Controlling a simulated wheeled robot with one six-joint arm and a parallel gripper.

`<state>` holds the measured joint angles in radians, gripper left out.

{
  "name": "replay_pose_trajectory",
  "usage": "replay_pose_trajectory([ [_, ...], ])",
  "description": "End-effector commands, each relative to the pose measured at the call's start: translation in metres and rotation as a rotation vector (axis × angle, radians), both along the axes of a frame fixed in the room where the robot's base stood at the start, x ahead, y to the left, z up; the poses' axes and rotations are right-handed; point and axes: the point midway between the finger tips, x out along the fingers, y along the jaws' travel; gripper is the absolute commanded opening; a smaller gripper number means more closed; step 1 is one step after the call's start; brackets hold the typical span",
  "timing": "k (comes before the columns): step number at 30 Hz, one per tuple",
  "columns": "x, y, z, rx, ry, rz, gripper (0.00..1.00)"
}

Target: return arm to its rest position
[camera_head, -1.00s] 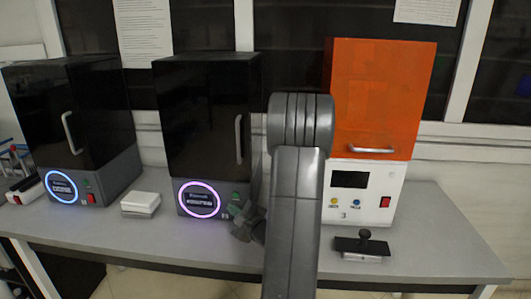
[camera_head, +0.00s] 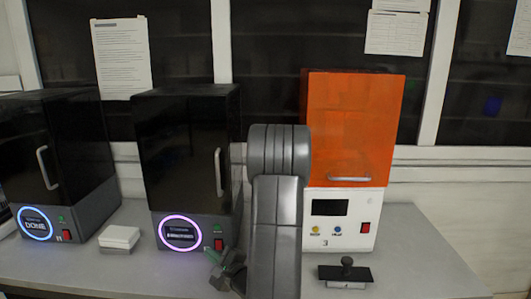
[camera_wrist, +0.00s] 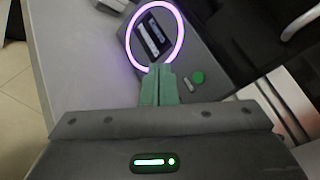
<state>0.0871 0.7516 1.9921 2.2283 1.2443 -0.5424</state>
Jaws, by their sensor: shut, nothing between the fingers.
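My gripper (camera_wrist: 158,85) shows in the wrist view with its green fingers together and nothing between them. It points toward the purple-ringed display of the middle black machine, and I cannot tell the gap between them. In the head view my gripper (camera_head: 214,256) is small and low, in front of that machine's base and just left of my grey arm. My arm stands upright in the middle of the view, folded at a rounded joint, and hides part of the bench and the left side of the orange machine.
The middle black machine (camera_head: 184,150) and a left black machine (camera_head: 60,145) with a blue ring stand on the grey bench (camera_head: 420,260). An orange-doored machine (camera_head: 352,125) stands right. A white box (camera_head: 119,238) sits between the black machines. A black-handled plate (camera_head: 345,273) lies at the front right.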

Motion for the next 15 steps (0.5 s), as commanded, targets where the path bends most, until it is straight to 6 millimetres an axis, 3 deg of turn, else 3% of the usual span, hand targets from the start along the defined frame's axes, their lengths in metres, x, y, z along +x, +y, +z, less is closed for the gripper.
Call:
replay_pose_trajectory([
  [15, 0.0073, -0.0002, 0.0023, 0.000, 0.000, 0.000, 0.00],
])
